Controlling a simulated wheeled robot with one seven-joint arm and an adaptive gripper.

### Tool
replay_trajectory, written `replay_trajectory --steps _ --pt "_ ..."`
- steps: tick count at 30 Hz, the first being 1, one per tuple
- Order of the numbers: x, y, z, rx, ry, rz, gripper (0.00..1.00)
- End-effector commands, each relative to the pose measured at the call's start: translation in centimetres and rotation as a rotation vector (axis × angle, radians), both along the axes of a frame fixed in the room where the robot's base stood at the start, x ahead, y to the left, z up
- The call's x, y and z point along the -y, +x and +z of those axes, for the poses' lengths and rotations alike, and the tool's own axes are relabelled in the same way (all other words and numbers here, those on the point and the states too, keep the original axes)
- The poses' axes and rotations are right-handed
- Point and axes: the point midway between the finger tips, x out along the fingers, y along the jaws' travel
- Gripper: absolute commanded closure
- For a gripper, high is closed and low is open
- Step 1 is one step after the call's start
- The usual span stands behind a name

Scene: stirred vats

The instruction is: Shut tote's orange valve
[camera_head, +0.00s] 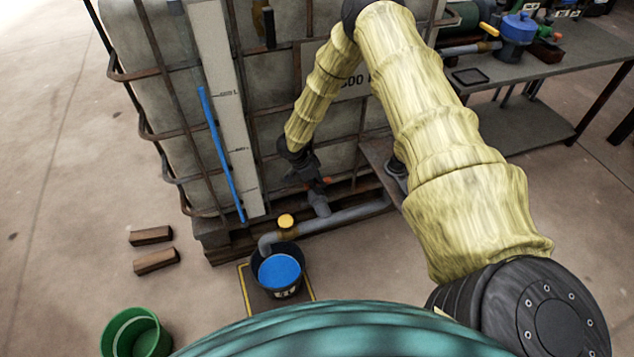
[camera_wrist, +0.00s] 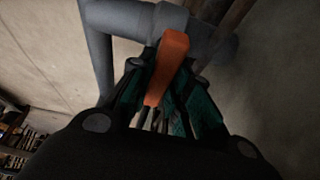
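The tote (camera_head: 280,110) is a large grey tank in a rusty cage on a wooden pallet. Its orange valve handle shows as a small orange bit (camera_head: 327,181) beside my gripper (camera_head: 304,174) at the tote's low outlet. In the wrist view the orange handle (camera_wrist: 171,62) stands between the two fingers of my gripper (camera_wrist: 164,72), in front of a grey pipe (camera_wrist: 195,42). The fingers look apart, with a dark gap beside the handle; contact is hard to tell. The valve body is mostly hidden.
A grey outlet pipe (camera_head: 345,216) bends down over a black bucket (camera_head: 280,275) of blue liquid on a yellow-edged mat. A green bucket (camera_head: 135,335) and two wooden blocks (camera_head: 153,248) lie at left. A bench (camera_head: 560,55) with a blue device (camera_head: 518,30) stands at right.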

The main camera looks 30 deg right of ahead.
Motion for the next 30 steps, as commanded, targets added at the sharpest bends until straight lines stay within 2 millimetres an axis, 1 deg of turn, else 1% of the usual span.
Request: replay_trajectory --steps 1,3,12,16,20,30 --pt "0.0 0.0 0.0 0.0 0.0 0.0 0.7" --pt "0.0 0.0 0.0 0.0 0.0 0.0 0.6" --pt "0.0 0.0 0.1 0.0 0.0 0.0 0.6" --pt "-0.2 0.1 0.7 0.001 0.0 0.0 0.6" --pt "-0.9 0.3 2.3 0.002 0.001 0.001 0.6" --pt "-3.2 0.9 8.0 0.001 0.002 0.0 0.6"
